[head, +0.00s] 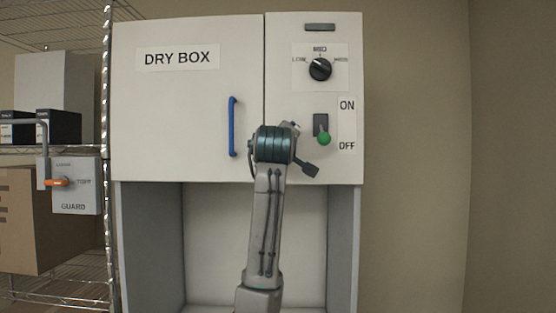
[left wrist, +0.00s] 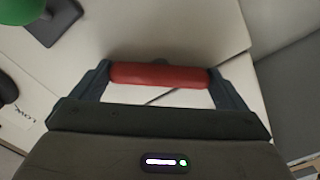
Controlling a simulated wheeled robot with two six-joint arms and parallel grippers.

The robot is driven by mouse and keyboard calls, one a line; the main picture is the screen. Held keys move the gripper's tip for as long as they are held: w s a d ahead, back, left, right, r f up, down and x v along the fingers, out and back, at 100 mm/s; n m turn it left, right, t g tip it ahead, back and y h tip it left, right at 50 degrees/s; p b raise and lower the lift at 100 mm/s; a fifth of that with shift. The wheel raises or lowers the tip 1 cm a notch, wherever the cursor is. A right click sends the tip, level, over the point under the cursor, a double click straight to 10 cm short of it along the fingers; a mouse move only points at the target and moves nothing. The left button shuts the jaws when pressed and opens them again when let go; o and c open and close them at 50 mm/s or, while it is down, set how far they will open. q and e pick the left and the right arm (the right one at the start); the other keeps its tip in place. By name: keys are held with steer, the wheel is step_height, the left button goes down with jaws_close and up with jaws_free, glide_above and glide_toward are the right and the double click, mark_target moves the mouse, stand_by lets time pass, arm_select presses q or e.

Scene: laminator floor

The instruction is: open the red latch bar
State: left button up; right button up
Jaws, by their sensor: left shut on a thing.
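The red latch bar (left wrist: 158,75) shows in the left wrist view, lying across between the two fingers of my left gripper (left wrist: 160,82). The gripper is shut on it. In the head view my left arm comes up from the bottom and its wrist covers the bar and the fingertips, at the seam between the white dry box door (head: 188,100) and the control panel (head: 342,168). How far the bar is turned cannot be told. My right gripper is not in view.
A blue handle (head: 233,127) stands upright on the door, left of my wrist. A green-tipped ON/OFF switch (head: 323,138) is close on the right, with a black dial (head: 320,69) above it. A shelf with boxes and an orange-handled guard lever (head: 58,182) is at the left.

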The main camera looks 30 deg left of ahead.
arm_select(q)
steer(key=shift+f+n+b, duration=0.1)
steer(key=shift+n+b, duration=2.55)
steer(key=shift+n, duration=1.15)
steer(key=o, duration=0.6)
steer(key=shift+s, duration=0.15)
